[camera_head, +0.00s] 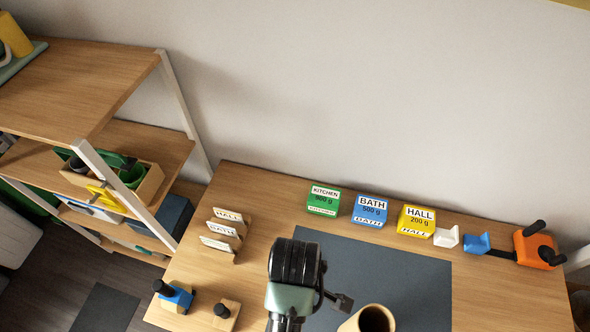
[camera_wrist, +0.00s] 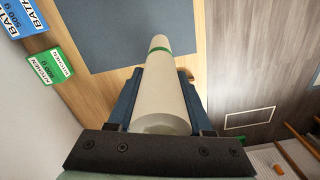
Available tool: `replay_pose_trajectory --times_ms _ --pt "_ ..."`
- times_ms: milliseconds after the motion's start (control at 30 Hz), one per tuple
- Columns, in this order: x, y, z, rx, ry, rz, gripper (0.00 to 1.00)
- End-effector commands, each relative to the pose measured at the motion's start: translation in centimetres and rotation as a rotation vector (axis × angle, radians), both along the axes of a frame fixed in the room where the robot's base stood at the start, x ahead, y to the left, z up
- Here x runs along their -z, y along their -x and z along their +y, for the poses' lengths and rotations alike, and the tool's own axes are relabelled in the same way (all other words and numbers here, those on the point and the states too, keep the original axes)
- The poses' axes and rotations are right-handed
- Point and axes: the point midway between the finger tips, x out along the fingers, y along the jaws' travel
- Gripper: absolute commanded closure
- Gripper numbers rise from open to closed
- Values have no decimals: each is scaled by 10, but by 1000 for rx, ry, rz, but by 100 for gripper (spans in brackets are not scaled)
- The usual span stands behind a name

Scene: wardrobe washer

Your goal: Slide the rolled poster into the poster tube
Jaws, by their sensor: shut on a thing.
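The rolled poster (camera_wrist: 160,95) is a cream-white roll with a green band near its far end. In the wrist view it lies lengthwise between the blue fingers of my gripper (camera_wrist: 158,88), which is shut on it. A tan tube with a dark round opening, apparently the poster tube (camera_head: 347,325), shows at the bottom edge of the head view, its lower part cut off. It stands right of my arm, over the dark mat. I cannot make out the tube in the wrist view.
Green KITCHEN (camera_head: 324,200), blue BATH (camera_head: 370,209) and yellow HALL (camera_head: 416,220) blocks stand along the table's back. A dark mat (camera_head: 400,275) covers the middle. Labelled cards (camera_head: 224,229) stand at left, an orange tool (camera_head: 537,247) at right. A wooden shelf (camera_head: 75,85) is on the left.

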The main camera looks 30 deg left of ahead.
Motion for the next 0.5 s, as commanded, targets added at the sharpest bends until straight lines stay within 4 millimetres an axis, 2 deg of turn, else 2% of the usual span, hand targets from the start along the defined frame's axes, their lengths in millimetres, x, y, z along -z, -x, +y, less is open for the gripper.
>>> replay_pose_trajectory --times_ms 100,200,500 --pt "-17 -1 1 0 -2 -3 100" --pt "-24 -1 0 0 0 -1 100" --pt "-26 0 0 0 0 0 100"
